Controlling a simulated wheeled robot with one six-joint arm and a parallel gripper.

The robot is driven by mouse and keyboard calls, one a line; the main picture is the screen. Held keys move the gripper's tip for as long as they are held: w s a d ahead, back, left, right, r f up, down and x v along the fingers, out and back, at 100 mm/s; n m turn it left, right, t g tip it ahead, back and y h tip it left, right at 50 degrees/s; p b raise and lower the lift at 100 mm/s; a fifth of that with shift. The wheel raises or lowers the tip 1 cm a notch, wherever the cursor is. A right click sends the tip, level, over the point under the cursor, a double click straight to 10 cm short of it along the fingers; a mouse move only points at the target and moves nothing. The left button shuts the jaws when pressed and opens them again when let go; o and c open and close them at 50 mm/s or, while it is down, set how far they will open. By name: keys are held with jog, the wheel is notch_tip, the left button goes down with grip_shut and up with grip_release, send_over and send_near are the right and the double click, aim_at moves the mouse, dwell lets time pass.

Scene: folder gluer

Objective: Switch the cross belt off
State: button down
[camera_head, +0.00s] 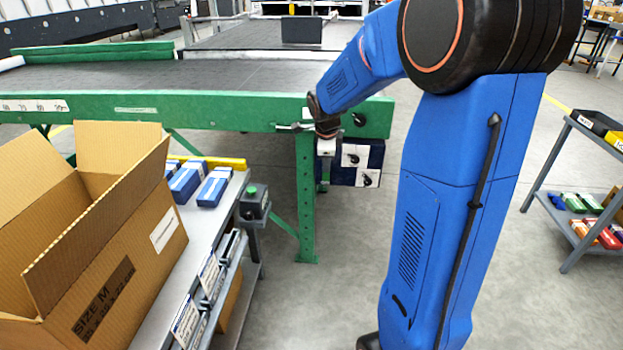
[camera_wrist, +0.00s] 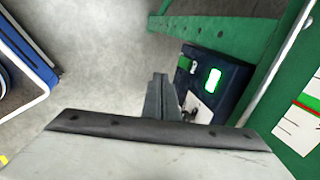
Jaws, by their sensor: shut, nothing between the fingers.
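The cross belt (camera_head: 200,76) is a dark belt in a green frame, running across the head view. A dark blue control box (camera_head: 376,154) hangs under its right end, with white plates bearing black rotary switches (camera_head: 367,180). My gripper (camera_head: 326,150) is at the box's left side, below the green rail. In the wrist view my gripper (camera_wrist: 160,90) points at the box (camera_wrist: 238,76), its fingers together with nothing between them. A green light (camera_wrist: 213,79) glows on the box. A white switch plate (camera_wrist: 197,108) is partly hidden behind the fingers; I cannot tell whether they touch it.
A black knob (camera_head: 360,119) sits on the rail end above the box. A green leg (camera_head: 306,200) stands left of it. An open carton (camera_head: 110,240) and a bench with blue packs (camera_head: 214,188) are at left. Floor at right is clear up to a shelf cart (camera_head: 548,180).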

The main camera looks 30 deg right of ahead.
aim_at(325, 176)
jog(key=shift+w+a+f+m, duration=0.2)
jog(key=shift+w+f+m, duration=0.1)
jog(key=shift+w, duration=0.35)
jog(key=shift+f, duration=0.1)
jog(key=x, duration=0.3)
jog(key=w+x, duration=0.1)
jog(key=x, duration=0.3)
jog(key=d+x, duration=0.1)
jog(key=x, duration=0.3)
jog(key=shift+w+d+r, duration=0.1)
jog(key=shift+w+r, duration=0.2)
jog(key=shift+r, duration=0.1)
jog(key=shift+w+d+f, duration=0.1)
jog(key=shift+w+d, duration=0.35)
jog(key=shift+w, duration=0.2)
